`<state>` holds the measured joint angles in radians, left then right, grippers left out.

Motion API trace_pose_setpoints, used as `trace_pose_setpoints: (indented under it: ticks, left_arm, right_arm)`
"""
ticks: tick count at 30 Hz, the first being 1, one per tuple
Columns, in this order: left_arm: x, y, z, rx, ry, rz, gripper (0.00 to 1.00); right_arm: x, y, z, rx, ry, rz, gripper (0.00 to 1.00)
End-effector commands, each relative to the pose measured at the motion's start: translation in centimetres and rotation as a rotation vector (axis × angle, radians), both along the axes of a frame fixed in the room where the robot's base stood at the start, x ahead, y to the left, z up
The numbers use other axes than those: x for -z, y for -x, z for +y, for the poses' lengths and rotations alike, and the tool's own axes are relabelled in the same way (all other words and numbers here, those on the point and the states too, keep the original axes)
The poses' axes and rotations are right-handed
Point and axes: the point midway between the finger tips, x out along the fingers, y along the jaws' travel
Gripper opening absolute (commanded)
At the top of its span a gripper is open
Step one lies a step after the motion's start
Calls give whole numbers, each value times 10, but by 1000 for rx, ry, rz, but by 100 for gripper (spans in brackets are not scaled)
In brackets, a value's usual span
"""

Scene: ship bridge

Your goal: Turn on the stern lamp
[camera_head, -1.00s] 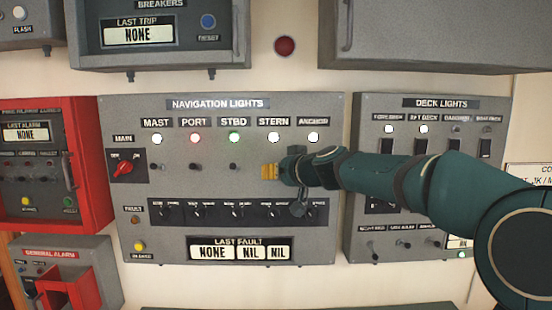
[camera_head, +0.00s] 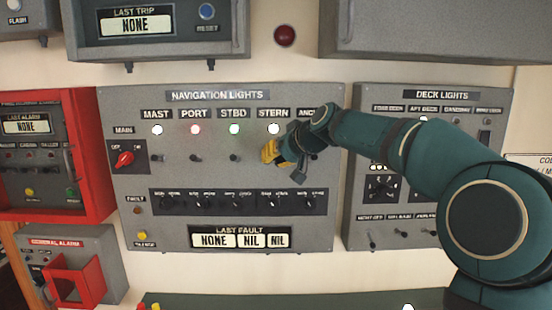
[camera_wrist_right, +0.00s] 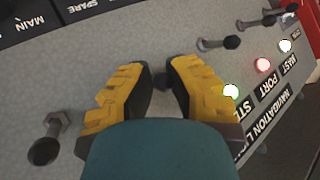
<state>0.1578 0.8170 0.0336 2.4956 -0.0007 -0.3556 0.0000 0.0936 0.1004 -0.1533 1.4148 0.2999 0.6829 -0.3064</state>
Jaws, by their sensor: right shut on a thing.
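The navigation lights panel (camera_head: 225,245) has a row of lamps, with the stern lamp (camera_head: 274,128) glowing white under its STERN label. My right gripper (camera_head: 272,151) is just below that lamp, at the stern switch position. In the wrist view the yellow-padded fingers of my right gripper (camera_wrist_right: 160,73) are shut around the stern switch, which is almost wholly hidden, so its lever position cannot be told. The starboard switch (camera_wrist_right: 225,42) and the anchor switch (camera_wrist_right: 45,148) stand to either side. My left gripper is not in view.
Mast (camera_head: 157,129), port (camera_head: 195,129) and starboard (camera_head: 234,129) lamps are lit. My right arm covers the anchor lamp and part of the deck lights panel (camera_head: 355,215). A red main switch (camera_head: 123,158) and red alarm box (camera_head: 102,150) are at the left.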

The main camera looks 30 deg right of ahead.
Motion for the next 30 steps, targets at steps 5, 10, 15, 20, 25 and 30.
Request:
trace_pose_setpoints:
  ticks: [5, 10, 15, 20, 25, 30]
  left_arm:
    - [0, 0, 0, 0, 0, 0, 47]
    - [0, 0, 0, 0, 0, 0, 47]
    - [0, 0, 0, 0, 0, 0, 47]
    - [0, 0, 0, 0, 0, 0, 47]
    - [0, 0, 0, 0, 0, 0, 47]
    - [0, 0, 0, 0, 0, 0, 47]
  right_arm:
    - [0, -1, 5, -10, -6, 2, 0]
    - [0, -1, 5, -10, -5, 1, 21]
    - [0, -1, 4, -7, -3, 0, 47]
    - [0, 0, 2, -4, -2, 1, 47]
    - [-5, 6, 0, -2, -2, -2, 47]
    - [-20, 28, -5, -3, 0, -3, 47]
